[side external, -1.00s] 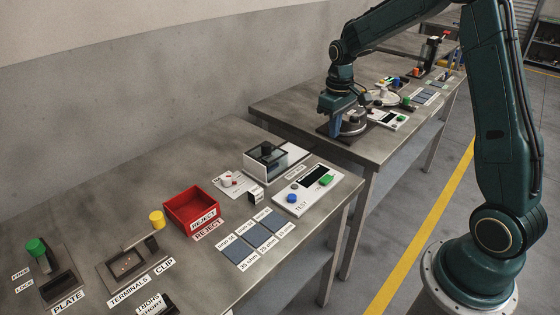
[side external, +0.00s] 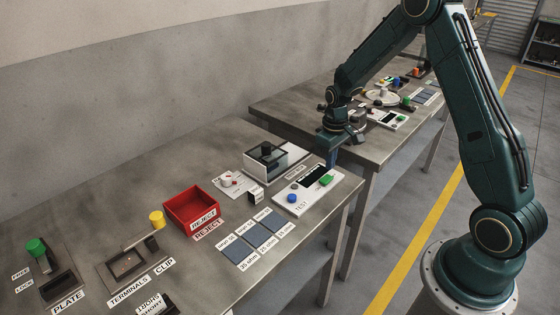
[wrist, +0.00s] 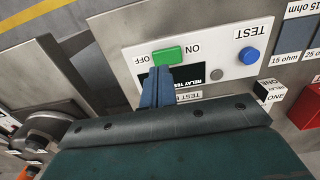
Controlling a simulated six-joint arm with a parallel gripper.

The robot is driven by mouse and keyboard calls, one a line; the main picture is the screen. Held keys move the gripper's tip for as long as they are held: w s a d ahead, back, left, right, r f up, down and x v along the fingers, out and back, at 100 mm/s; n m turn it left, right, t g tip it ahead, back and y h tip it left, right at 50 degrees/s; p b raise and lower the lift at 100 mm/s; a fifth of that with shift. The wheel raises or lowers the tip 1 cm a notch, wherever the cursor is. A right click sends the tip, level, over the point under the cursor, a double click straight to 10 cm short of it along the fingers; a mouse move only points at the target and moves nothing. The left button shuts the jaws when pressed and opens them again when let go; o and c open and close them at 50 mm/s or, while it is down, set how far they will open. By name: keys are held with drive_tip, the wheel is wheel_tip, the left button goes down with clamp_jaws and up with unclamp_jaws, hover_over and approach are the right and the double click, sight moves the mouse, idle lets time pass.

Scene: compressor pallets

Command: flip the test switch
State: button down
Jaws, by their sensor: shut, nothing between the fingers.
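The test switch is a green rocker (side external: 327,180) on the white TEST panel (side external: 292,208) at the right end of the near table. In the wrist view the green rocker (wrist: 172,55) lies between the printed words OFF on its left and ON on its right. Which way it is tilted, I cannot tell. My gripper (side external: 332,163) is shut and empty, its blue fingers pointing down over the panel's far end. In the wrist view the fingertips (wrist: 156,72) show just below the rocker, nearer its OFF end. I cannot tell whether they touch it.
A blue button (side external: 293,198) and a dark display (side external: 313,175) share the panel. A clear-lidded box (side external: 265,160) stands behind it, and a red REJECT bin (side external: 192,207) stands to the left. Dark-blue resistor pads (side external: 255,234) lie in front. A second table (side external: 290,97) stands beyond.

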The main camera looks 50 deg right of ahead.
sight(329, 177)
drive_tip(key=shift+f, duration=1.6)
drive_tip(key=shift+f, duration=0.15)
